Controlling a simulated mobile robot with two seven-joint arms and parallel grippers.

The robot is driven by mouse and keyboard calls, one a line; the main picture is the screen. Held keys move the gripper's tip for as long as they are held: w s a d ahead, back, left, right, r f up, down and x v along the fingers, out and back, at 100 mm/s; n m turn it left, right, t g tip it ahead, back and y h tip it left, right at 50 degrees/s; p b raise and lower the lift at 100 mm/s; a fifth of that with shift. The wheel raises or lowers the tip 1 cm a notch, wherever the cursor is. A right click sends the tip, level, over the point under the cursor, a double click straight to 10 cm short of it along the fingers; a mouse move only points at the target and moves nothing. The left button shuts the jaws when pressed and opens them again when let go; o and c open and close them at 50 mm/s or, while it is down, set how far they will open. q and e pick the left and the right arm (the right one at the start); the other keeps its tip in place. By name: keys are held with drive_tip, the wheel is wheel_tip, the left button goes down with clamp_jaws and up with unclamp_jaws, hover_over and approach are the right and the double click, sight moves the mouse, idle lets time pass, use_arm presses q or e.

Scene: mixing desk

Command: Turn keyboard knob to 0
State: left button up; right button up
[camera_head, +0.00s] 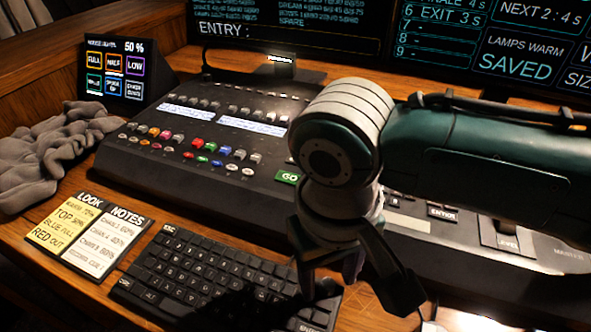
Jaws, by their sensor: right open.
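The black keyboard (205,285) lies at the front of the desk, angled, with its right end partly behind my right gripper and in dark shadow. I cannot make out a knob on it; that end is covered by the gripper. My right gripper (355,288) points down over the right end of the keyboard, its dark fingers spread apart with nothing seen between them. Whether the fingertips touch anything is not clear. My left gripper is not in view.
The mixing console (130,165) stands behind the keyboard, partly under my right arm. Look and notes cards (85,238) lie left of the keyboard. A grey cloth (50,155) and a small touch panel (115,68) are farther left. Monitors (290,18) stand at the back.

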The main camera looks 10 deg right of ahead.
drive_tip(key=shift+f, duration=0.25)
clamp_jaws()
idle(0.3)
